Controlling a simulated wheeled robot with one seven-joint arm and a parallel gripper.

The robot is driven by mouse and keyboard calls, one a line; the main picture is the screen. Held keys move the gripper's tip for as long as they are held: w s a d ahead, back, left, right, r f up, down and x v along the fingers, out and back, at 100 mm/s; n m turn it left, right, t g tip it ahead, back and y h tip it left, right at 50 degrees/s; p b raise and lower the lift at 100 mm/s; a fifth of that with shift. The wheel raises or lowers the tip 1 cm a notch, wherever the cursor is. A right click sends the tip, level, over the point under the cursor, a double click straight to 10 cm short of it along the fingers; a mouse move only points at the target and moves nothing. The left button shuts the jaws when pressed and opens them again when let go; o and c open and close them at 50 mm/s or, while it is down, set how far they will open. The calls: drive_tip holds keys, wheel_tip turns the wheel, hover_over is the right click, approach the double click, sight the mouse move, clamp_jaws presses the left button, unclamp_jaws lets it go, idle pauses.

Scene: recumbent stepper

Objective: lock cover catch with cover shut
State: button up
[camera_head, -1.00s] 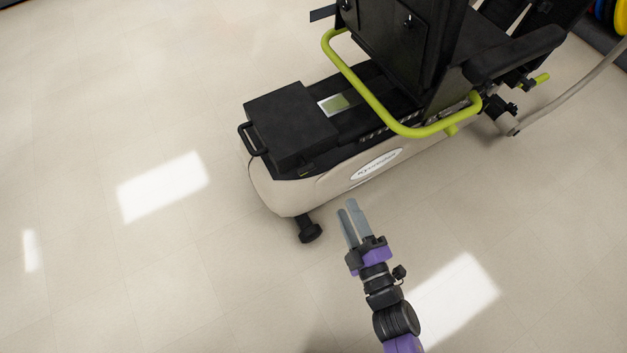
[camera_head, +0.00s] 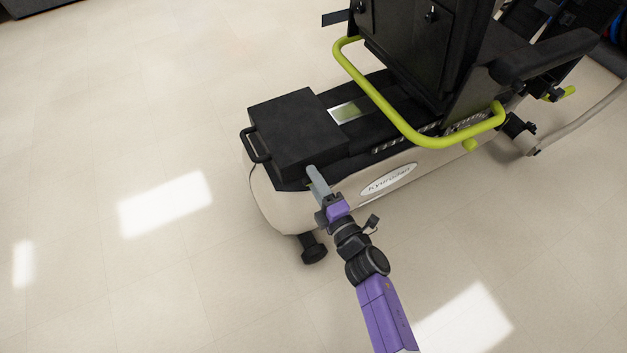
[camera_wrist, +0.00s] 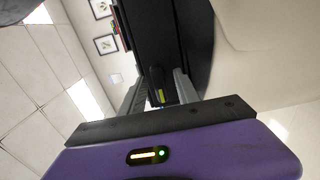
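The black cover (camera_head: 293,120) lies flat and looks shut on the rear end of the stepper's beige base. A small black catch with a yellow-green mark (camera_wrist: 158,88) shows in the wrist view on the black side face. My gripper (camera_head: 313,174) reaches the near side of the cover in the head view, hiding the catch there. In the wrist view, my gripper's two grey fingers (camera_wrist: 158,80) stand apart, with the catch seen in the gap between them. I cannot tell whether either finger touches it, or whether the catch is locked.
A black handle (camera_head: 256,144) sticks out of the cover's left end. A lime-green bar (camera_head: 385,102) curves around the seat to the right. A black foot (camera_head: 313,248) stands below the base. The floor at left and in front is clear.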

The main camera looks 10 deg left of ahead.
drive_tip(key=shift+w+a, duration=0.2)
drive_tip(key=shift+w, duration=0.1)
clamp_jaws()
